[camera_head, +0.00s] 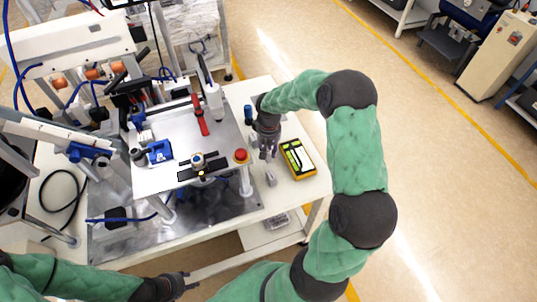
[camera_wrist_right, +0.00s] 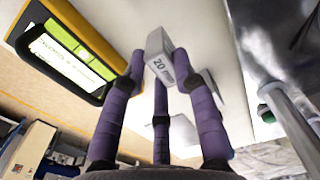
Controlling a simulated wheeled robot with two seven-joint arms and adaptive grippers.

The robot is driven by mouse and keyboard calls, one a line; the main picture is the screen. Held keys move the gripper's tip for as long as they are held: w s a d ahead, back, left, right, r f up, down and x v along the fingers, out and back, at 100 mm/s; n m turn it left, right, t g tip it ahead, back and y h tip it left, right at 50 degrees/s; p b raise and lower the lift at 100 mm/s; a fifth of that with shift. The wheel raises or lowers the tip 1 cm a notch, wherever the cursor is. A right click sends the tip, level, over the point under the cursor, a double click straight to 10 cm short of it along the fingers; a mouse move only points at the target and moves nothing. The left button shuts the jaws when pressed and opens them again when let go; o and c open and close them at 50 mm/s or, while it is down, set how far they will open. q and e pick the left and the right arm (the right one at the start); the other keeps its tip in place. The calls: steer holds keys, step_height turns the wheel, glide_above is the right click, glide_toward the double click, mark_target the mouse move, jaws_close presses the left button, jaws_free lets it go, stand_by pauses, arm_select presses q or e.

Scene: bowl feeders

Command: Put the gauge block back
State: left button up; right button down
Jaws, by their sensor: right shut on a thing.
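The gauge block (camera_wrist_right: 160,58) is a small pale grey block marked 20, seen in the right wrist view between my right fingertips. My right gripper (camera_head: 268,155) points down over the right end of the white table, just left of a yellow case, and is shut on the block. In the head view a small grey block (camera_head: 271,179) shows just below the fingers; I cannot tell whether it is the held one. My left gripper (camera_head: 184,284) is low in the head view, in front of the table; its finger opening is unclear.
The yellow and black case (camera_head: 298,158) lies on the table; it also shows in the right wrist view (camera_wrist_right: 72,48). A raised fixture plate (camera_head: 165,178) with clamps and a red button (camera_head: 241,156) stands to the left.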

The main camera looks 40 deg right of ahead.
steer(key=shift+f, duration=1.15)
steer(key=shift+f+b, duration=0.15)
steer(key=shift+b, duration=0.15)
steer(key=c, duration=1)
jaws_free()
steer(key=shift+o, duration=0.2)
steer(key=shift+r, duration=0.3)
step_height(320, 180, up, 12)
steer(key=p, duration=0.3)
steer(key=shift+f, duration=0.15)
